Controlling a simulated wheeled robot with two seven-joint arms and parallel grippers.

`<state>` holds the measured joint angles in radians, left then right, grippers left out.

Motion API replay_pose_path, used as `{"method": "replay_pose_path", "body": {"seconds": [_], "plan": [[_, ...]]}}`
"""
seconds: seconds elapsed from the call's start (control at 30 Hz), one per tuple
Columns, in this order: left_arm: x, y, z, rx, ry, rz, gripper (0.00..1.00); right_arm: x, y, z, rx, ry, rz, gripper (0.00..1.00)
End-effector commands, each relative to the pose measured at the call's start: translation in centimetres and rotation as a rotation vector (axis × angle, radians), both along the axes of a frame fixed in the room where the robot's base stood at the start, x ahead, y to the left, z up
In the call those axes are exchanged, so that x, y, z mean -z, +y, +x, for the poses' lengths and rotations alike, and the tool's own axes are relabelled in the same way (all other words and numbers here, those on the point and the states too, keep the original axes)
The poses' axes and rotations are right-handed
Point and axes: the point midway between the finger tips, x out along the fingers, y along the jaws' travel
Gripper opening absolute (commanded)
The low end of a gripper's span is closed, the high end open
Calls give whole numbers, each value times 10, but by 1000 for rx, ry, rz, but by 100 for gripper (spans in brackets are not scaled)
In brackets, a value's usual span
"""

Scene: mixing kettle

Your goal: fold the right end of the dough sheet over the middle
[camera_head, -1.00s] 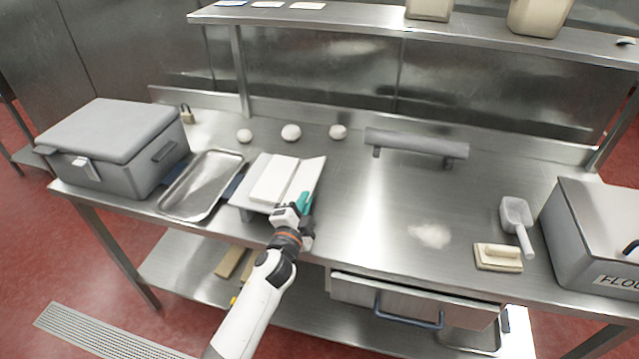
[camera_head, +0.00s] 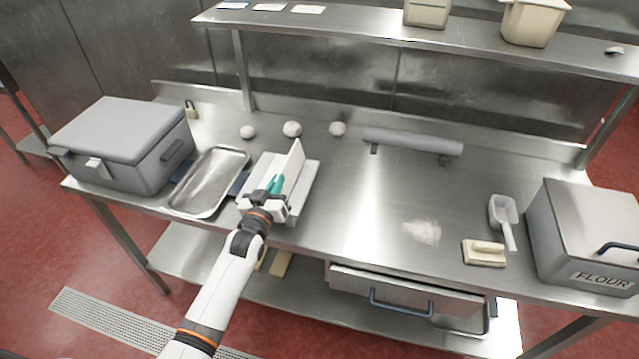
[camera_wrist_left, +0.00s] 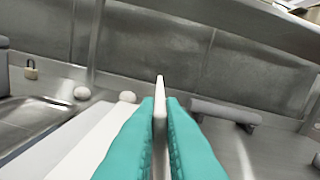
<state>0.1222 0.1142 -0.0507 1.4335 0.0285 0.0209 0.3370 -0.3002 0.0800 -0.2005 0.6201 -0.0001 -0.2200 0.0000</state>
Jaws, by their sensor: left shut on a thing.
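The white dough sheet (camera_head: 261,169) lies on a pale board (camera_head: 307,184) near the table's front edge. Its right end (camera_head: 294,164) stands up nearly on edge above the rest of the sheet. My left gripper (camera_head: 275,185), with teal fingers, is shut on this raised end at its near side. In the left wrist view the raised end (camera_wrist_left: 159,110) shows edge-on between the two fingers, and the flat part of the dough (camera_wrist_left: 85,148) lies to the left. The fingers hide part of the sheet. My right gripper is not in view.
A metal tray (camera_head: 208,181) and a grey lidded box (camera_head: 122,142) stand to the left. Several dough balls (camera_head: 292,129) lie behind the board. A rolling pin (camera_head: 412,141) rests at the back. Flour (camera_head: 422,232), a scoop (camera_head: 503,214) and the flour bin (camera_head: 588,235) are right.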

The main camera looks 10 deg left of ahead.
Motion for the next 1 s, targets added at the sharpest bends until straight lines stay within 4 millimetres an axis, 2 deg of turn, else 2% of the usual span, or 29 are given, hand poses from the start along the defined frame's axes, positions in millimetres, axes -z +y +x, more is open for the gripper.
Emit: {"method": "replay_pose_path", "body": {"seconds": [0.03,0.17,0.2,0.57,1.0], "plan": [[1,1,0,1,3,-17,11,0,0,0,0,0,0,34],[1,0,0,0,1,-9,32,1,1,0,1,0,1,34],[1,0,0,0,1,-9,33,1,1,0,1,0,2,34],[0,0,-3,0,2,-5,33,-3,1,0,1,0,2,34],[0,2,-55,1,3,-6,33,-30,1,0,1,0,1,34]]}}
